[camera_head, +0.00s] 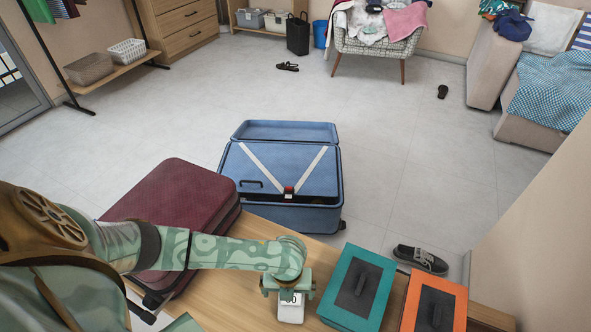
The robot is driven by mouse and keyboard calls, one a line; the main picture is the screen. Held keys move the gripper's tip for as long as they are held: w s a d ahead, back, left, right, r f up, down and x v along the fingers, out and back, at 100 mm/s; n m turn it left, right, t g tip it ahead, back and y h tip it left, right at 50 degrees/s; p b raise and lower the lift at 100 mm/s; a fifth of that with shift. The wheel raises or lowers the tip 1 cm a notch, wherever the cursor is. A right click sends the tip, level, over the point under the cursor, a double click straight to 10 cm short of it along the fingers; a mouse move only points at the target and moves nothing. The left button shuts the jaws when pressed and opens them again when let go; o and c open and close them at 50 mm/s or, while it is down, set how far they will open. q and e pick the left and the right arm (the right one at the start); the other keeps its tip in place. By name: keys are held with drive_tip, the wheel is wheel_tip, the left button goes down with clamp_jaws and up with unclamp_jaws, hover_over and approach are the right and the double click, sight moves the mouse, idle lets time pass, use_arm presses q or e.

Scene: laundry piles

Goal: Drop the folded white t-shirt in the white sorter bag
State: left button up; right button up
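My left arm reaches in from the left over the wooden surface. My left gripper (289,299) points down at the front edge of the picture, left of a teal box. Its fingers are mostly hidden beneath its white and green body, so I cannot tell if it is open or holds anything. My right gripper is not in view. I cannot make out a folded white t-shirt. I cannot identify a white sorter bag for sure; a pale bin (276,21) stands on the low shelf at the back.
A maroon suitcase (175,205), a teal box (357,285) and an orange box (433,304) sit on the wooden surface (255,229). An open blue suitcase (284,170) lies beyond. An armchair (374,43) with clothes stands at the back. The middle floor is clear.

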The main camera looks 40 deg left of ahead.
use_arm(q)
drive_tip(key=shift+f+b, duration=0.35)
drive_tip(key=shift+f, duration=0.25)
drive_tip(key=f+b, duration=0.1)
drive_tip(key=f, duration=0.1)
drive_tip(key=f+b, duration=0.2)
drive_tip(key=shift+w+d+f, duration=0.1)
drive_tip(key=shift+w, duration=0.3)
drive_tip(key=shift+f, duration=0.15)
drive_tip(key=shift+w+r, duration=0.1)
drive_tip(key=shift+r, duration=0.15)
drive_tip(key=c, duration=1.2)
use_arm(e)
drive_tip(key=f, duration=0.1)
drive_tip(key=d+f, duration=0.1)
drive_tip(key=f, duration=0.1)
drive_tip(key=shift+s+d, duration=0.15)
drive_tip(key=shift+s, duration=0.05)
use_arm(q)
drive_tip(key=shift+c, duration=0.2)
